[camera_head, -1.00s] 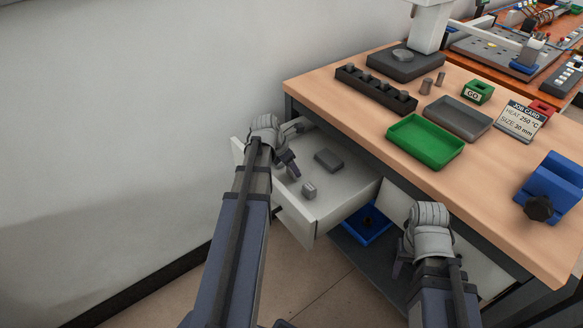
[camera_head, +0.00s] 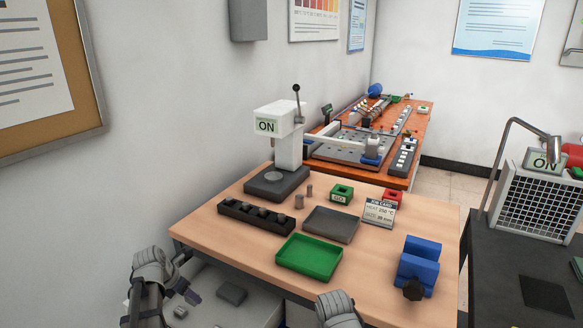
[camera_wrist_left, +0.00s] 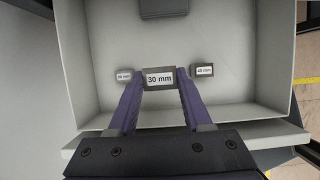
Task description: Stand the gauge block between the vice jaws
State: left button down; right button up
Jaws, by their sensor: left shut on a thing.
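The gauge block marked 30 mm (camera_wrist_left: 160,78) is between the fingertips of my left gripper (camera_wrist_left: 158,88) in the left wrist view, over the drawer floor. In the head view my left gripper (camera_head: 188,293) reaches down into the open drawer; the held block is hard to make out there. Other small blocks lie either side in the wrist view: one marked 40 mm (camera_wrist_left: 203,70) and one with a blurred label (camera_wrist_left: 124,75). The blue vice (camera_head: 419,262) stands at the bench's right front, with a gap between its jaws. My right gripper (camera_head: 340,312) is cut off at the bottom edge, fingers hidden.
The drawer (camera_wrist_left: 225,105) has raised walls around the blocks. A dark grey block (camera_head: 232,293) lies farther in. Bench surface is bare beside the vice.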

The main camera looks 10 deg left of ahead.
pick_arm(q)
notch_tip(320, 180, up, 6)
jog(key=p, duration=0.4)
jog(key=shift+f, duration=0.2)
notch_tip(320, 180, down, 8)
jog(key=b, duration=0.7)
jog(key=shift+r, duration=0.15)
notch_tip(320, 180, up, 14)
jog(key=p, duration=1.3)
jog(key=shift+f, duration=0.2)
jog(key=shift+s, duration=0.1)
